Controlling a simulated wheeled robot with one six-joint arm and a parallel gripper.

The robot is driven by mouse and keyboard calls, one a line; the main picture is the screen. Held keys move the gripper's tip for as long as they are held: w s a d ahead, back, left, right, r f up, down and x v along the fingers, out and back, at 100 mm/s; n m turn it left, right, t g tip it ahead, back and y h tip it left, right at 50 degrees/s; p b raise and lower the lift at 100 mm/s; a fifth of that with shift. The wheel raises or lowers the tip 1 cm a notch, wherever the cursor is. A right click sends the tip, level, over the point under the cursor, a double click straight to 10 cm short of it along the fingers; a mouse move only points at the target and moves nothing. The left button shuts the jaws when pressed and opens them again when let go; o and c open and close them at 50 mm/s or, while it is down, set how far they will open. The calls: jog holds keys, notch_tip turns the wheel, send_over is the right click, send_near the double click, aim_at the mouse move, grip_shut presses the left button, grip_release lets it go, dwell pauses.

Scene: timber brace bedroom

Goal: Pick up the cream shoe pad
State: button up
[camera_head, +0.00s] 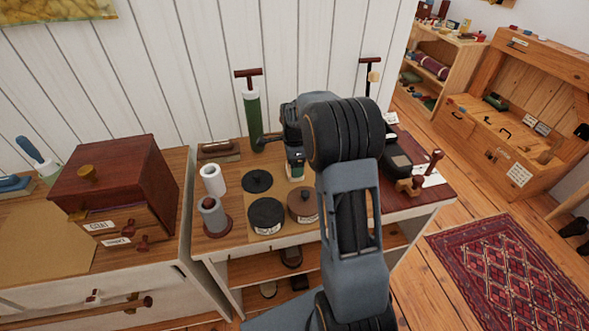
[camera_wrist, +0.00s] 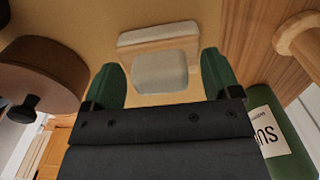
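A cream pad (camera_wrist: 160,73) with a pale wooden block behind it shows in the wrist view, lying on a tan surface. I take it to be the cream shoe pad. My gripper (camera_wrist: 161,60) is open, with one green finger on each side of the pad. A small gap shows between the pad and each finger, so neither looks closed on it. In the head view my gripper (camera_head: 296,170) is low over the bench top, near its back. My arm and gripper largely hide the pad there.
A brown round tin (camera_head: 303,203) stands close by; it is also left in the wrist view (camera_wrist: 42,80). A dark red tray (camera_head: 418,196) lies right, a red-brown drawer box (camera_head: 115,185) left.

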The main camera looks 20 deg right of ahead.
jog(key=c, duration=1)
jog(key=shift+c, duration=0.2)
jog(key=shift+r, duration=0.1)
jog(key=shift+w+r, duration=0.1)
jog(key=shift+r, duration=0.35)
notch_tip(320, 180, up, 2)
jog(key=shift+r, duration=0.15)
jog(key=s+a+r, duration=0.6)
jog(key=s+r, duration=0.3)
jog(key=s, duration=0.3)
jog(key=shift+s+r, duration=0.35)
jog(key=shift+a, duration=0.1)
